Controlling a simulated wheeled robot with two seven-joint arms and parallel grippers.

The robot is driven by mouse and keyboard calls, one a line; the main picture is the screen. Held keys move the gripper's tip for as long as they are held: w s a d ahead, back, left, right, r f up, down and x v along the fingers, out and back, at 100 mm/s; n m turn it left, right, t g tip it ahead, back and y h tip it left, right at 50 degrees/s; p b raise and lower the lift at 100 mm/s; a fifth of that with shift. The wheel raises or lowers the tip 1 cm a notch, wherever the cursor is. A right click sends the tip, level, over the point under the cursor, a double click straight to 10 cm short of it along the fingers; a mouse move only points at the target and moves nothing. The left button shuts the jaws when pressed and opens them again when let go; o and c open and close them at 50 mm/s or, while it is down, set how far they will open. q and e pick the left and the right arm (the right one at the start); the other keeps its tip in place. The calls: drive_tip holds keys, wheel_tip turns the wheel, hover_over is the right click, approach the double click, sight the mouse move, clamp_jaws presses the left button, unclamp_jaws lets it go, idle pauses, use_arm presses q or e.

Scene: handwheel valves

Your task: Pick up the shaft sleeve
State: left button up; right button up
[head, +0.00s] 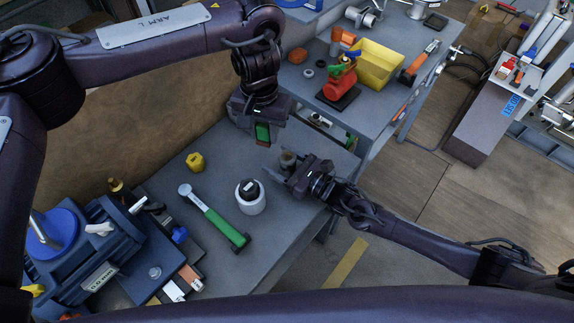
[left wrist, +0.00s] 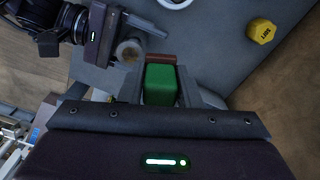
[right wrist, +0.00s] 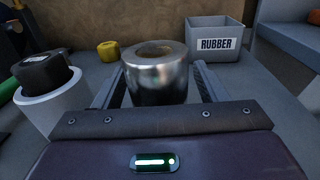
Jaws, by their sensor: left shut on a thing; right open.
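The shaft sleeve, a shiny metal cylinder (right wrist: 155,82) with a brownish top, stands upright between the fingers of my right gripper in the right wrist view. It also shows on the bench in the head view (head: 288,159) and in the left wrist view (left wrist: 127,52). My right gripper (head: 282,167) is open, low over the bench, with a finger on either side of the sleeve; I cannot tell if they touch it. My left gripper (head: 263,124) is shut on a green block (left wrist: 160,84) with a reddish-brown end, above the bench behind the sleeve.
A blue valve assembly (head: 85,250) fills the lower left.

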sight(281, 153)
drive_tip(key=c, duration=1.2)
drive_tip(key=shift+r, duration=0.55)
drive_tip(key=shift+c, duration=0.2)
wheel_tip(281, 153, up, 2)
drive_tip(key=shift+r, duration=0.1)
drive_tip(key=v, duration=1.7)
drive_tip(key=x, duration=0.5)
drive_tip(key=r+x, duration=0.1)
drive_tip(key=x, duration=1)
drive_tip(key=shift+w+r, duration=0.15)
drive_tip(key=shift+r, duration=0.1)
drive_tip(key=shift+w+a+r, duration=0.15)
drive_tip(key=shift+w+a, duration=0.1)
drive_tip(key=shift+a, duration=0.2)
drive_tip(key=shift+f, duration=2.35)
